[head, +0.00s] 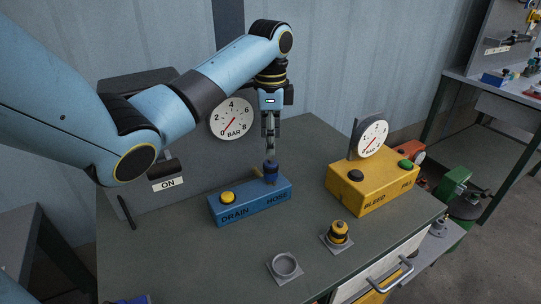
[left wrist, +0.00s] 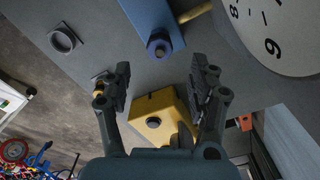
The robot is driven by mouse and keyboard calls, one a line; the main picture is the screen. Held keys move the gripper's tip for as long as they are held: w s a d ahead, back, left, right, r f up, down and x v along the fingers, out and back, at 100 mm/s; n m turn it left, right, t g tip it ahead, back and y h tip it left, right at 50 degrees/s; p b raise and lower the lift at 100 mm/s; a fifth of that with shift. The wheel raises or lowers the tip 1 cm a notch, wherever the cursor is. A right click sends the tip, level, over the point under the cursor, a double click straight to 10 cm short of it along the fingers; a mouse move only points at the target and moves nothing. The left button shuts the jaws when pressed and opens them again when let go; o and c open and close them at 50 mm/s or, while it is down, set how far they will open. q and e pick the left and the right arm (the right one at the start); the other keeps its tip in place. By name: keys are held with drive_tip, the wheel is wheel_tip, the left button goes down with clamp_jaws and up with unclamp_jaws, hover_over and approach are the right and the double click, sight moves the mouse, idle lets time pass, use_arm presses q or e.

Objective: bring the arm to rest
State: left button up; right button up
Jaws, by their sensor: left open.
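My left arm comes in from the left in the head view, and its left gripper (head: 270,140) points down above the hose end of the blue box (head: 250,204). In the left wrist view the left gripper (left wrist: 160,68) has its two fingers spread, with nothing held between them. I cannot tell the exact gap. My right gripper is not in view.
A yellow box (head: 372,186) with black and green buttons stands to the right. A gauge (head: 232,118) is behind the gripper, another (head: 373,137) behind the yellow box. A grey ring (head: 285,265) and a black-and-yellow plug (head: 338,232) are at the front. The bench's left front is mostly clear.

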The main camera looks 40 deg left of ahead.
use_arm(q)
drive_tip(key=shift+r, duration=2.2)
drive_tip(key=shift+r, duration=0.1)
